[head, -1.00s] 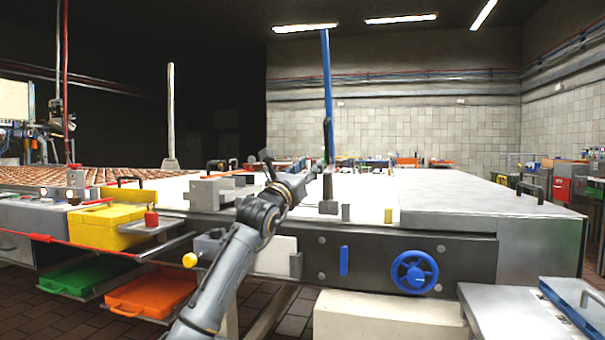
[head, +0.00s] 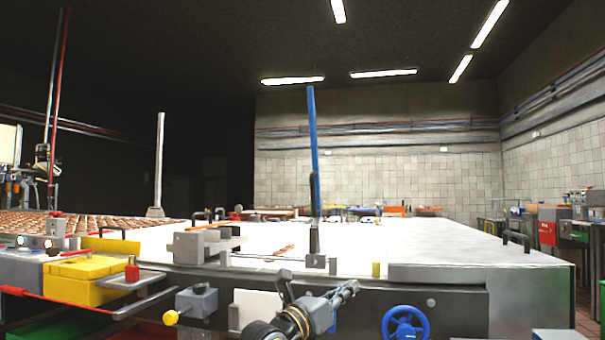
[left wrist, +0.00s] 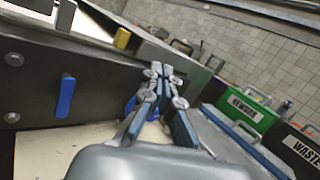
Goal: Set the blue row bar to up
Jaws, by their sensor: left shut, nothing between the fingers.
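A tall blue bar (head: 313,140) stands nearly upright in the head view, with a dark lower part rising from a grey bracket (head: 314,240) at the table's front edge. A short blue handle (left wrist: 65,96) sits upright on the dark front panel in the left wrist view. My left gripper (head: 352,287) is in front of that panel, below and right of the tall bar's foot and apart from it. In the left wrist view its fingers (left wrist: 157,70) are shut and empty, in front of the blue wheel. My right gripper is not in view.
A blue handwheel (head: 405,324) is on the front panel to the right. A yellow peg (head: 376,269) stands on the table edge. A grey block with a yellow knob (head: 171,317) and a yellow box (head: 85,281) are at left. Green and dark bins show in the left wrist view.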

